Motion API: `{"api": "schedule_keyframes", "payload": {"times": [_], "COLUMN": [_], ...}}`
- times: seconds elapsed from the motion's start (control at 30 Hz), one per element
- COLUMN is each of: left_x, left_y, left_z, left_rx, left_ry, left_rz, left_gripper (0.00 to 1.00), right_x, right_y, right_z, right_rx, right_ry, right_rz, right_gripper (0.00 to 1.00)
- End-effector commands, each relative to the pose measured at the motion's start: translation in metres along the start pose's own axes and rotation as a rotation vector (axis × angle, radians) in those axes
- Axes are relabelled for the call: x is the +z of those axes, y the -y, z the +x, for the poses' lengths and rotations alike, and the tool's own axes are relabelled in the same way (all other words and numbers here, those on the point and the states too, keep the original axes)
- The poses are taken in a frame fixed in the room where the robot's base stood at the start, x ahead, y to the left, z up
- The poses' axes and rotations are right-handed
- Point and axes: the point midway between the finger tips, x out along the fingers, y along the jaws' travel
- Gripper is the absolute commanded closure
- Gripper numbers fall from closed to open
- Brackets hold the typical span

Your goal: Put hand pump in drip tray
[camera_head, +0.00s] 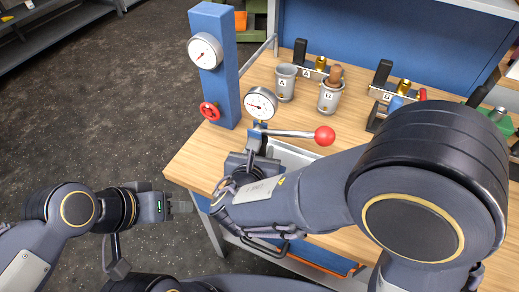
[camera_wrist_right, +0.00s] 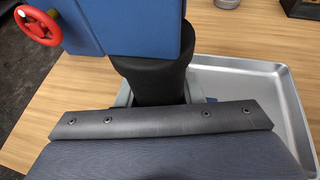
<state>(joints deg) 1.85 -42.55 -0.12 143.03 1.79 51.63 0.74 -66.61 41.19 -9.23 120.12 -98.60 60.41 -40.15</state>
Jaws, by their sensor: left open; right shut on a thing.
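The hand pump (camera_head: 258,133) has a blue body, a round white gauge and a lever with a red ball. In the right wrist view its blue body (camera_wrist_right: 125,28) sits above a black grip (camera_wrist_right: 150,80). My right gripper (camera_head: 243,165) is shut on that grip, and the pump looks upright. The silver drip tray (camera_head: 290,152) lies on the bench just right of the pump, partly hidden by my right arm. In the right wrist view the tray (camera_wrist_right: 289,100) reaches behind the grip; I cannot tell the gap beneath. My left gripper (camera_head: 180,206) is open and empty left of the bench.
A blue post (camera_head: 222,85) with a gauge and red handwheel (camera_head: 209,111) stands at the bench's left corner. Cups A (camera_head: 285,84) and B (camera_head: 330,97) stand behind the pump, before labelled racks. Bare wood (camera_head: 200,158) shows at the left edge.

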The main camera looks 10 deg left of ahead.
Motion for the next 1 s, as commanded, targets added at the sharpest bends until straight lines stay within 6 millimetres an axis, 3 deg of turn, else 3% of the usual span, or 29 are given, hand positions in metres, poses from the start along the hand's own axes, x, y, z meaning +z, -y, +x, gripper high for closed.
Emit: {"api": "schedule_keyframes", "payload": {"times": [0.07,0.1,0.23,0.63,1.0], "left_x": [0.001,0.001,0.001,-0.001,-0.004], "left_y": [0.001,0.001,0.001,-0.001,-0.004], "left_z": [0.003,0.002,0.002,-0.002,-0.008], "left_rx": [0.0,0.0,0.0,0.0,0.0], "left_ry": [0.0,0.0,0.0,0.0,0.0], "left_rz": [0.0,0.0,0.0,0.0,0.0], "left_gripper": [0.56,0.56,0.56,0.56,0.56], "right_x": [0.0,-0.002,-0.002,0.002,0.002], "right_y": [-0.001,0.0,0.0,-0.001,-0.001], "right_z": [0.001,0.001,0.001,-0.006,-0.082], "right_rx": [0.001,0.0,0.0,0.003,0.006], "right_ry": [0.006,0.0,0.0,0.0,0.001], "right_rz": [0.003,0.0,0.0,0.001,0.001], "right_gripper": [1.0,0.61,0.45,0.45,0.45]}}
